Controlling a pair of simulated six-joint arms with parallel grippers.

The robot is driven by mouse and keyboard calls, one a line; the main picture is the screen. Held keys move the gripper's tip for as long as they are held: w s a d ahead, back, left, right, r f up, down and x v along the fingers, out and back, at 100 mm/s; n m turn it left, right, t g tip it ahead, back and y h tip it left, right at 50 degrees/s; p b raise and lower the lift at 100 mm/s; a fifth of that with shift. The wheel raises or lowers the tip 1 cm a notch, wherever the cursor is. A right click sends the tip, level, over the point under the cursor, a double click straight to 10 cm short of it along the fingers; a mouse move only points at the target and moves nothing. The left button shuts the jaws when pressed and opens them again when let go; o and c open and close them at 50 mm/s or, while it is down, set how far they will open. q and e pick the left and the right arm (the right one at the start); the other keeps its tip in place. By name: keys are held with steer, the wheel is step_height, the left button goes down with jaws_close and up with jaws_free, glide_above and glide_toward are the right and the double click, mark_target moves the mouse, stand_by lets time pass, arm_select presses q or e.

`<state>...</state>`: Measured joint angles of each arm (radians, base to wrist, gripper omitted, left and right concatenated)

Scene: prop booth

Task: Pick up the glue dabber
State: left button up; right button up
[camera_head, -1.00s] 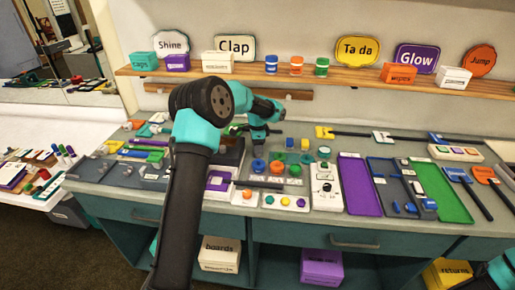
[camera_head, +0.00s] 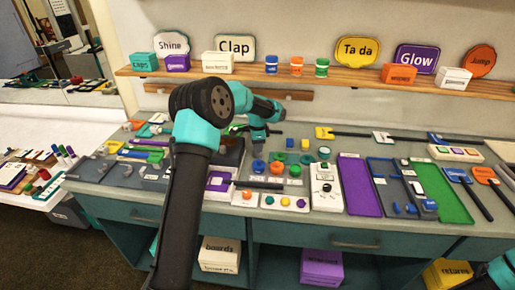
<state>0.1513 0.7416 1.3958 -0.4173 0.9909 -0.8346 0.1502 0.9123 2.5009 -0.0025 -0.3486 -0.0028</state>
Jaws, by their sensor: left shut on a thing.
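My left gripper (camera_head: 258,149) reaches over the middle of the counter from behind my raised left arm. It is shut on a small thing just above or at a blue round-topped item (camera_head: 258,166). The view is too small to tell whether the held thing is the glue dabber or whether it is lifted. An orange round item (camera_head: 276,168) and a green one (camera_head: 295,170) stand in a row beside the blue one. I cannot tell which item is the glue dabber. My right gripper is out of view; only part of my right arm shows at the lower right corner.
A white box with a dial (camera_head: 325,190) stands right of the row. Farther right are a purple tray (camera_head: 360,187) and a green tray (camera_head: 440,192). A wooden shelf (camera_head: 350,80) with small boxes and signs runs along the wall behind.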

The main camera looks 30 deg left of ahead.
arm_select(q)
steer(key=shift+r, duration=0.15)
step_height(320, 180, up, 10)
steer(key=shift+f, duration=0.15)
stand_by(0.3)
stand_by(0.4)
